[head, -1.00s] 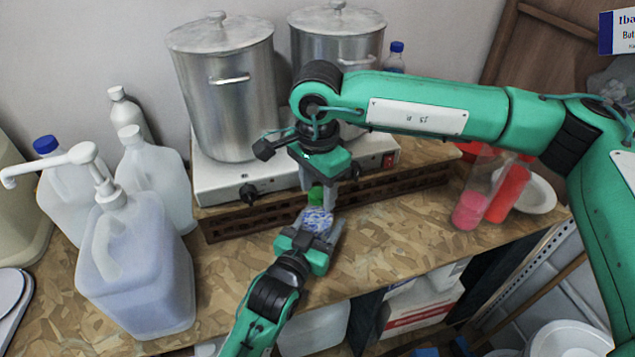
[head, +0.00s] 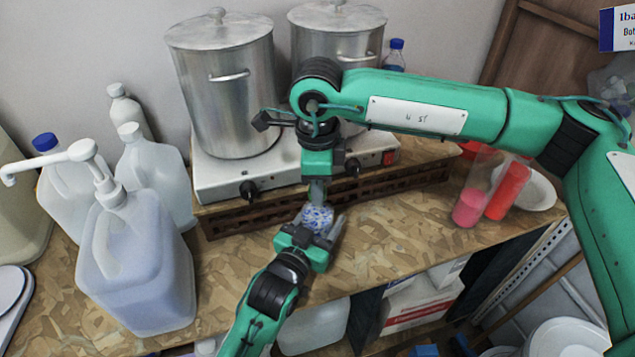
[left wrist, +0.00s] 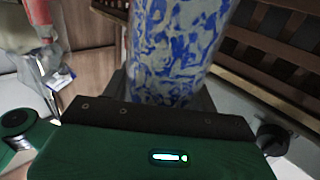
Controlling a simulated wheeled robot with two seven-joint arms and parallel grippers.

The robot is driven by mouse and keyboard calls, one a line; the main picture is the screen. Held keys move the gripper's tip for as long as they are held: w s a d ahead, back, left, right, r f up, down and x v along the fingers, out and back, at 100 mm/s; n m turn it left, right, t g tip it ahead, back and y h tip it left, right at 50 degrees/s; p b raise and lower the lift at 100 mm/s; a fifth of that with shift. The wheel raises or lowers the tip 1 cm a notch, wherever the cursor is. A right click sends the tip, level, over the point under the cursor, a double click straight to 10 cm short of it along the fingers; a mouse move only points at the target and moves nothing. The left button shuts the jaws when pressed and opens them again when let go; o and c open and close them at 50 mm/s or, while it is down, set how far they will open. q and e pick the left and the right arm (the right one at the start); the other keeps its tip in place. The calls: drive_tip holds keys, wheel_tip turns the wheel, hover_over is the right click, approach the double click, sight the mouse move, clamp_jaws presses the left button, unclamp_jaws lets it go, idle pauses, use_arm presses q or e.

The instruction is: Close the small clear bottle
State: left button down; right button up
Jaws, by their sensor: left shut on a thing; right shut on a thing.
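The small clear bottle (head: 318,214), with blue and white speckled contents, stands over the front part of the counter. My left gripper (head: 318,228) is shut on it from the front. The bottle (left wrist: 175,45) fills the upper middle of the left wrist view; its top is out of that picture. My right gripper (head: 317,190) points down directly above the bottle, its fingers at the bottle's top. It is shut on the green cap, which its fingers hide now. Whether the cap sits on the neck cannot be seen.
A white hot plate (head: 228,186) with two steel pots (head: 240,110) stands behind the bottle on a brown rack. A large pump jug (head: 135,260) and several white jugs are at left. Pink and red tumblers (head: 470,207) stand at right. The counter (head: 390,235) right of the bottle is clear.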

drive_tip(key=m, duration=0.3)
drive_tip(key=o, duration=1.1)
drive_tip(key=shift+r, duration=2.25)
drive_tip(key=shift+r, duration=0.1)
drive_tip(key=shift+c, duration=0.3)
drive_tip(key=n, duration=0.1)
drive_tip(key=r+n, duration=0.1)
drive_tip(key=n, duration=0.3)
drive_tip(key=shift+r, duration=0.25)
drive_tip(key=n, duration=0.2)
drive_tip(key=r+n, duration=0.1)
drive_tip(key=n, duration=0.3)
drive_tip(key=shift+r, duration=0.4)
